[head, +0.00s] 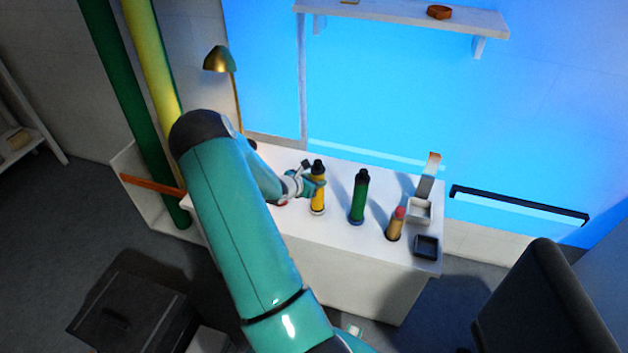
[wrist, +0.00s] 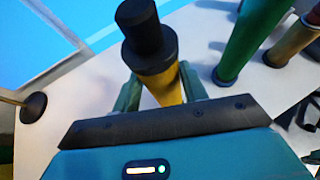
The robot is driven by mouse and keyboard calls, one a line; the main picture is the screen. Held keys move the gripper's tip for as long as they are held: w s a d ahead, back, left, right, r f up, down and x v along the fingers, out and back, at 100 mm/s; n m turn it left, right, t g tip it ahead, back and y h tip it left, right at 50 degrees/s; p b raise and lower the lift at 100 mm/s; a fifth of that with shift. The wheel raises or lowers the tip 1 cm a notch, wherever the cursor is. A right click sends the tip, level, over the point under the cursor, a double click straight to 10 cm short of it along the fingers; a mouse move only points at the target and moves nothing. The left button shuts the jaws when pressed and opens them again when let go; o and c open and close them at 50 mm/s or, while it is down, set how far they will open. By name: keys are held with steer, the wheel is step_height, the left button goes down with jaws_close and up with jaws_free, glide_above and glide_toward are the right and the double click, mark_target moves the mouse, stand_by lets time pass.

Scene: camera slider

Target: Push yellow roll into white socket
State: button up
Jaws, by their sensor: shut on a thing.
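The yellow roll (head: 317,192) stands upright on the white table, with a black top and a pale ring at its base. In the wrist view the yellow roll (wrist: 162,82) sits between the two green fingers of my gripper (wrist: 160,92). Its black cap is nearest the camera. The roll's base meets a white ring at table level; I cannot tell whether this is the white socket or how deep the roll sits.
A green roll (head: 358,198) stands to the right, then a tan roll with a red top (head: 396,222). A white box (head: 419,210) and a dark tray (head: 426,247) lie at the table's right end. A brass lamp (head: 220,60) stands behind on the left.

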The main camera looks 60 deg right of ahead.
stand_by(0.6)
steer(key=shift+c, duration=0.5)
steer(key=shift+f, duration=0.1)
steer(key=shift+a, duration=0.1)
stand_by(0.5)
steer(key=o, duration=1.4)
steer(key=shift+c, duration=0.2)
steer(key=shift+v, duration=2.95)
steer(key=shift+r, duration=0.2)
